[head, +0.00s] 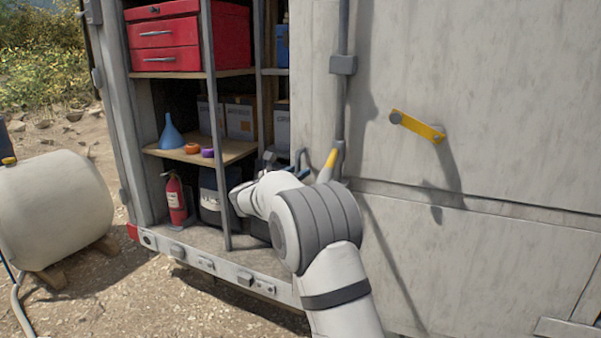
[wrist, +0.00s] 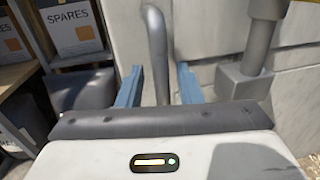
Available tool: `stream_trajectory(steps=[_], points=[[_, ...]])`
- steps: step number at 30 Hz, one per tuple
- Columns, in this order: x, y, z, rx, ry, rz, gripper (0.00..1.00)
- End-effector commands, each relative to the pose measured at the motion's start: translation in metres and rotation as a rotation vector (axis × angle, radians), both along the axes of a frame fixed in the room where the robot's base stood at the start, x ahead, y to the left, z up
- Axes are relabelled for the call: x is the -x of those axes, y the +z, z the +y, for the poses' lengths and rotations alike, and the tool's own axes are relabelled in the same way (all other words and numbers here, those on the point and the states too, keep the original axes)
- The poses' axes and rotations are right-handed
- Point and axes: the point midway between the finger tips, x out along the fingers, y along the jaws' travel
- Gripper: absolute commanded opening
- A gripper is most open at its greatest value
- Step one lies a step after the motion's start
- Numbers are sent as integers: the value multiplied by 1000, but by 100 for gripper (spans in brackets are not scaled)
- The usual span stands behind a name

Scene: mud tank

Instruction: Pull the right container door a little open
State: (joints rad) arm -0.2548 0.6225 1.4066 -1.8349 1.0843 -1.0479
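The right container door (head: 500,90) is a large pale grey panel filling the right half of the head view. A curved grey bar handle (wrist: 157,50) stands near the door's left edge in the wrist view. My gripper (wrist: 158,85) is open, with its blue fingers on either side of the handle and a visible gap to each finger. In the head view my gripper (head: 298,160) is at the door's left edge, partly hidden by my wrist. Whether the handle's lower end lies deep between the fingers is hard to tell.
Left of the door, open shelves hold a red toolbox (head: 190,40), a blue funnel (head: 171,133), a fire extinguisher (head: 175,198) and boxes. A vertical lock rod (head: 343,65) and a yellow lever (head: 418,126) are on the door. A beige tank (head: 55,210) stands left on dirt.

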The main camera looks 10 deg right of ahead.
Motion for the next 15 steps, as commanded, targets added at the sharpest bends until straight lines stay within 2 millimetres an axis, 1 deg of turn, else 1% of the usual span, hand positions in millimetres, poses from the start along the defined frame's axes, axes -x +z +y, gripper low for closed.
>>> stream_trajectory(steps=[3, 10, 15], points=[[-3, 0, -5, 1, -2, 1, 33], [-4, 0, -5, 0, -2, 0, 32], [-3, 0, -6, 0, -3, 0, 18]])
